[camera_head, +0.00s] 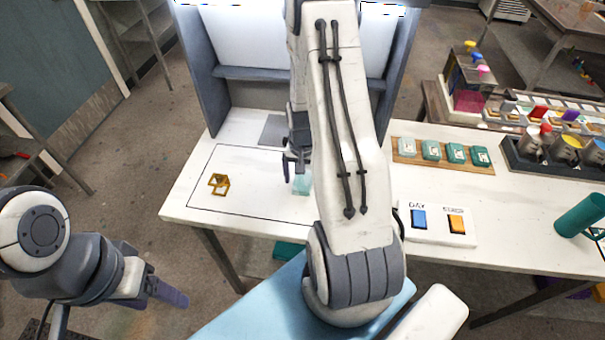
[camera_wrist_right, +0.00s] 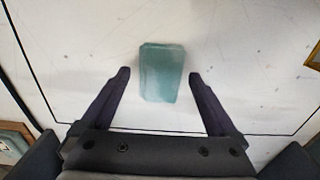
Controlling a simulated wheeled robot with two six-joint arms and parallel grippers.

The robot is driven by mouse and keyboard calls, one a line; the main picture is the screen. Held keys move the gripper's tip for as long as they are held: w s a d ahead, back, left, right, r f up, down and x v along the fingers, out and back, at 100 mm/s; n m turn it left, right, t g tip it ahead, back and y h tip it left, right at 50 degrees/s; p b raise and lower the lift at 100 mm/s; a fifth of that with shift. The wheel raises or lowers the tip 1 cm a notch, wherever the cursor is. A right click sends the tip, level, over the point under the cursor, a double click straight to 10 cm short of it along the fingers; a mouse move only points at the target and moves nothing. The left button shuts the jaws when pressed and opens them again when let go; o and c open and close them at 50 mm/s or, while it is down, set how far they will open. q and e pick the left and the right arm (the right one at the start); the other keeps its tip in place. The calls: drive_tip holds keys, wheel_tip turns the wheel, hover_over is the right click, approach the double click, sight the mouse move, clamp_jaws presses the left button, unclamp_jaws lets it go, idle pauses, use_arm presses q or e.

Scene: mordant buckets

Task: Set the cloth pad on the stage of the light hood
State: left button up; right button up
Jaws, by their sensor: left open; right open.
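The pale teal cloth pad (camera_head: 302,185) lies on the white table inside a black outline, partly hidden by my right arm. In the right wrist view the pad (camera_wrist_right: 161,72) shows between the two fingertips. My right gripper (camera_head: 297,168) is open over the pad, with nothing held; its exact height is hard to tell. The light hood (camera_head: 205,85) stands at the back of the table. Its stage seems to be the grey square (camera_head: 272,130), partly hidden by my right arm. My left gripper (camera_head: 170,292) is off the table's front left, away from the pad.
To the right are a wooden tray (camera_head: 398,158) with several teal pads, a switch box (camera_head: 437,235) with blue and orange switches, a rack of jars (camera_head: 520,160) and a green cylinder (camera_head: 580,215).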

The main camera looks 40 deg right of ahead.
sight(302, 181)
use_arm(q)
drive_tip(key=shift+f+b, duration=0.95)
drive_tip(key=shift+b, duration=0.05)
use_arm(e)
wheel_tip(302, 181, up, 12)
drive_tip(key=shift+r, duration=0.15)
drive_tip(key=s+a+r+n, duration=0.1)
drive_tip(key=a+r+n, duration=0.25)
drive_tip(key=a, duration=0.65)
drive_tip(key=s+a+r+n, duration=0.15)
drive_tip(key=a+n, duration=0.25)
drive_tip(key=a, duration=0.5)
drive_tip(key=s+a+r+n+y, duration=0.1)
drive_tip(key=s+a+r+n, duration=0.1)
drive_tip(key=s+a+n, duration=0.8)
drive_tip(key=s+a, duration=0.2)
drive_tip(key=s, duration=0.2)
drive_tip(key=shift+r, duration=0.4)
